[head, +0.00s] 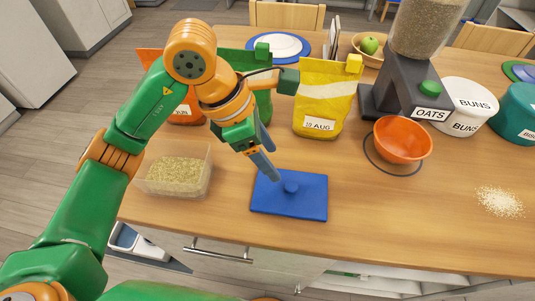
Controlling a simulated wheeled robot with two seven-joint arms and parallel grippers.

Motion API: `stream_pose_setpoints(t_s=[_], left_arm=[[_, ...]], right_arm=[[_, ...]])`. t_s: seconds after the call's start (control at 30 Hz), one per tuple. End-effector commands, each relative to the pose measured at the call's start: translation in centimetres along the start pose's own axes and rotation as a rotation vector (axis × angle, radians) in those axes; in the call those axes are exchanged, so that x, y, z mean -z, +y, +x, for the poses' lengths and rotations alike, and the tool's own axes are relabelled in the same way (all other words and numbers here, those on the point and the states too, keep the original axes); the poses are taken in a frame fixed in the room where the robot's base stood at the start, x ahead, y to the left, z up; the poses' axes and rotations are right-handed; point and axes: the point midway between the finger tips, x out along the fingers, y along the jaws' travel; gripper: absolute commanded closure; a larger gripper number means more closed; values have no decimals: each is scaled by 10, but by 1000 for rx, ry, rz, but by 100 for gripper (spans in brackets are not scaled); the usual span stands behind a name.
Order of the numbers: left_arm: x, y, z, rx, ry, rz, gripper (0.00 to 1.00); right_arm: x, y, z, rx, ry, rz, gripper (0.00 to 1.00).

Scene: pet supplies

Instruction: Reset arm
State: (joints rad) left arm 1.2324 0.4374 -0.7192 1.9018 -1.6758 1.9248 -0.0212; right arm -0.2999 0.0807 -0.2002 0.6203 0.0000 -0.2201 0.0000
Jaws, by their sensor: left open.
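My left gripper (265,163) is at the end of the green and orange arm that comes in from the left. It is open and points down, just above the upper left part of a flat blue lid (305,205) with a small round knob. No object shows between its fingers. Whether the fingertips touch the lid cannot be told. The lid lies on the wooden table near its front edge. My right gripper is not in view.
A clear container (178,176) of grain stands left of the lid. A yellow bag (325,98), an orange bowl (402,140), an oats dispenser (408,98) and a white tub (463,106) stand behind and right. Spilled flakes (499,201) lie on the right; table between is clear.

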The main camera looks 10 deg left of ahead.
Motion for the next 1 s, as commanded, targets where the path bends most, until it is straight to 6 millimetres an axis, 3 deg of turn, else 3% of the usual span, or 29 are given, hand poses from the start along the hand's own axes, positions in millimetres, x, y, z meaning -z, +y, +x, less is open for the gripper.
stream_pose_setpoints(t_s=[0.13, 0.53, 0.8, 1.0], left_arm=[[0, 0, -10, 0, 0, 0, 35], [-1, 0, -12, 1, 0, 0, 35], [-23, 0, -66, 1, 0, 0, 35], [-33, 0, -89, 1, 0, 0, 35]], right_arm=[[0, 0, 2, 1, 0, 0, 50], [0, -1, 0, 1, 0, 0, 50], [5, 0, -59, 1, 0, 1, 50], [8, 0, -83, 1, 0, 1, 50]])
